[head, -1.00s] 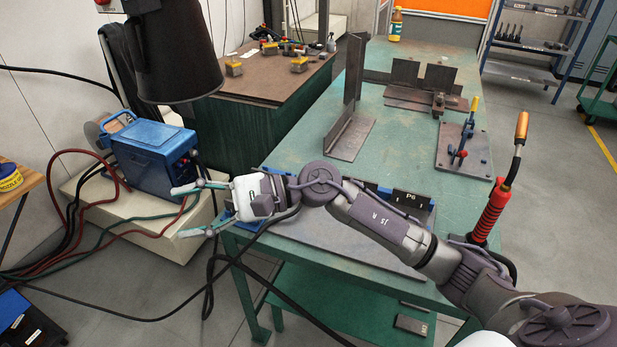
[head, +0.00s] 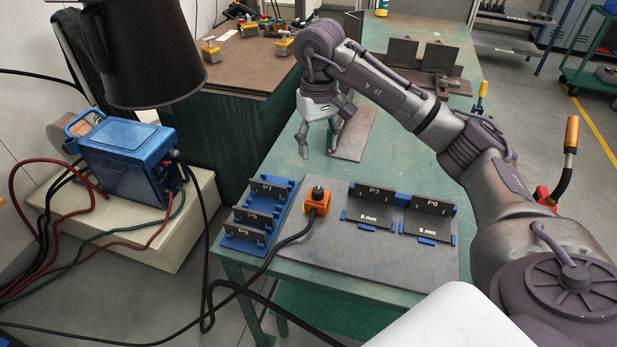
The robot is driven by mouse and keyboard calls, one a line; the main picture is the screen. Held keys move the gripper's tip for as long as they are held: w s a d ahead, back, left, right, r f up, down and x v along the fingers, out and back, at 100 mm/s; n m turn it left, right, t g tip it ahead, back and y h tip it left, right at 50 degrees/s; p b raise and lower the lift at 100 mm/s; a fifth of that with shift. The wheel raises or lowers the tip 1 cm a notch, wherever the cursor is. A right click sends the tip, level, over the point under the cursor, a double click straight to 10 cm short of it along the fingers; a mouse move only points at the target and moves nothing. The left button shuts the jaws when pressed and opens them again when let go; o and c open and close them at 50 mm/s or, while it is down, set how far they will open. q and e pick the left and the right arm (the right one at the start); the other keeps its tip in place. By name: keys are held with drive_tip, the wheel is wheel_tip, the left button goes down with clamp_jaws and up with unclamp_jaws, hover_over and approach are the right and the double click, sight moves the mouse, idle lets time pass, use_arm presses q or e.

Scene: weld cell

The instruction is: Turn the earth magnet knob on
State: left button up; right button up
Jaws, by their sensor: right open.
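The earth magnet is an orange block with a black knob (head: 317,193) on top. It sits at the left edge of a grey plate (head: 350,262) on the green table, with a black cable running from it. My right gripper (head: 318,150) is open and empty, pointing down above the table behind the magnet and apart from it. One of its fingers is partly hidden behind the other parts of the gripper. My left gripper is not in view.
A blue rack (head: 262,215) with labelled plates stands left of the magnet. Plates P3 (head: 372,205) and P6 (head: 430,218) stand on the grey plate to the right. A dark hood (head: 150,55) hangs at upper left.

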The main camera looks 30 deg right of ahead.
hover_over(318, 190)
drive_tip(key=f, duration=0.4)
drive_tip(key=shift+s+f, duration=0.3)
drive_tip(key=shift+f, duration=0.1)
drive_tip(key=f, duration=0.3)
drive_tip(key=shift+w+f+p, duration=0.3)
drive_tip(key=shift+f+p, duration=0.05)
drive_tip(key=shift+p, duration=0.05)
wheel_tip(318, 190, down, 3)
drive_tip(key=shift+f, duration=0.6)
drive_tip(key=c, duration=0.8)
clamp_jaws()
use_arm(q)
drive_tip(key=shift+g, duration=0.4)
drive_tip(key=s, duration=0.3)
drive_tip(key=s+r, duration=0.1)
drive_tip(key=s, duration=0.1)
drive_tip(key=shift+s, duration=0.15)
